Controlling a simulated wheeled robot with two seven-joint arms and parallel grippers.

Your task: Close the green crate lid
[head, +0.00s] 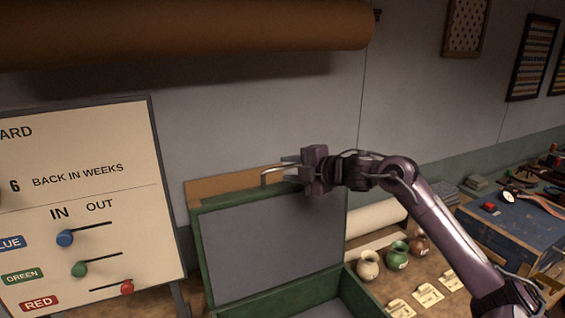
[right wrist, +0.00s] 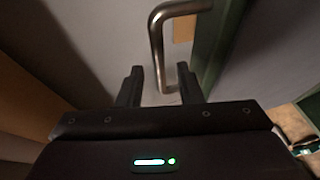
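The green crate (head: 362,298) stands with its lid (head: 270,250) raised, the lid's grey inner panel facing me in a green frame. A bent metal handle (head: 268,172) shows at the lid's top edge. My right gripper (head: 289,166) is at this handle, reaching in from the right. In the right wrist view its two dark fingers (right wrist: 160,70) are apart, with part of the metal handle (right wrist: 156,40) showing between them and clear space on either side. Whether a finger touches the handle I cannot tell. My left gripper is not in view.
A whiteboard (head: 90,200) with coloured knobs stands left of the crate. A large brown roll (head: 190,30) hangs above. Right of the crate are small vases (head: 397,253), cards (head: 428,295) and a blue chest (head: 515,225). The wall is close behind the lid.

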